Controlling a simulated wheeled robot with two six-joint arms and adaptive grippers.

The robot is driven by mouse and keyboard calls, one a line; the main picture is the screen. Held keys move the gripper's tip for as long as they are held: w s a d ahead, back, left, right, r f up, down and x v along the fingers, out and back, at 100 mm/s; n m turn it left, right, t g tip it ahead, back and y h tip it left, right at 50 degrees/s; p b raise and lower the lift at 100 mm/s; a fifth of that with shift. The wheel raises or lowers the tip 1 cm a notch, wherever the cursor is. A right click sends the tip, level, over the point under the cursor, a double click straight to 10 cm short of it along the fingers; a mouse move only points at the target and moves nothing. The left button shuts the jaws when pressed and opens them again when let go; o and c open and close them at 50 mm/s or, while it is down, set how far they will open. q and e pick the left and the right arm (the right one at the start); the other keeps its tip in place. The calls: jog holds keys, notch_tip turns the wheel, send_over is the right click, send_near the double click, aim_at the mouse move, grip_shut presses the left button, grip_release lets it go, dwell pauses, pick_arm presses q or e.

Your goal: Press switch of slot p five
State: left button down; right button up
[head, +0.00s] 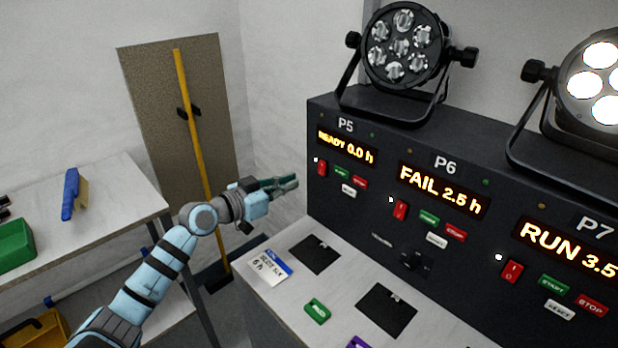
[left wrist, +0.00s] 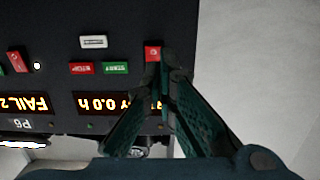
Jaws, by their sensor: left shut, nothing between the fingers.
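The P5 slot (head: 345,126) is at the left end of the dark panel, and its display (head: 346,148) reads READY 0.0 h. Its red rocker switch (head: 321,168) is below the display's left end, with a small white light beside it. My left gripper (head: 296,181) is shut and empty, its fingertips just left of and slightly below that switch. In the upside-down left wrist view, the switch (left wrist: 152,53) shows right at the tips of my closed fingers (left wrist: 165,68). I cannot tell whether they touch. My right gripper is out of view.
P5's green START (head: 341,173), red STOP (head: 360,182) and white button (head: 349,190) are close by. The P6 switch (head: 400,210) and P7 switch (head: 512,271) are further right. An unlit lamp (head: 400,45) stands above P5. A bench (head: 290,318) with dark pads lies below.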

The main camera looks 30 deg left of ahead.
pick_arm(q)
jog(key=x, duration=0.7)
jog(key=shift+f, duration=0.1)
pick_arm(e)
jog(key=shift+f, duration=0.25)
pick_arm(q)
jog(key=f+t+b, duration=0.1)
jog(key=b, duration=0.5)
jog(key=f+t+b, duration=0.1)
jog(key=b, duration=0.5)
jog(key=shift+w+d+h, duration=0.15)
jog(key=shift+w+h, duration=0.2)
jog(key=shift+h, duration=0.05)
jog(key=shift+w+r+p, duration=0.1)
jog(key=shift+r+p, duration=0.25)
jog(key=shift+r, duration=0.35)
jog(key=b, duration=0.2)
send_near(318, 173)
jog(key=s+a+f, duration=0.2)
jog(key=s, duration=0.4)
jog(key=shift+w+a+f, duration=0.15)
jog(key=shift+f, duration=0.05)
pick_arm(e)
notch_tip(318, 173, down, 12)
jog(key=w+d, duration=0.1)
jog(key=shift+d+n, duration=0.25)
jog(key=shift+n, duration=0.05)
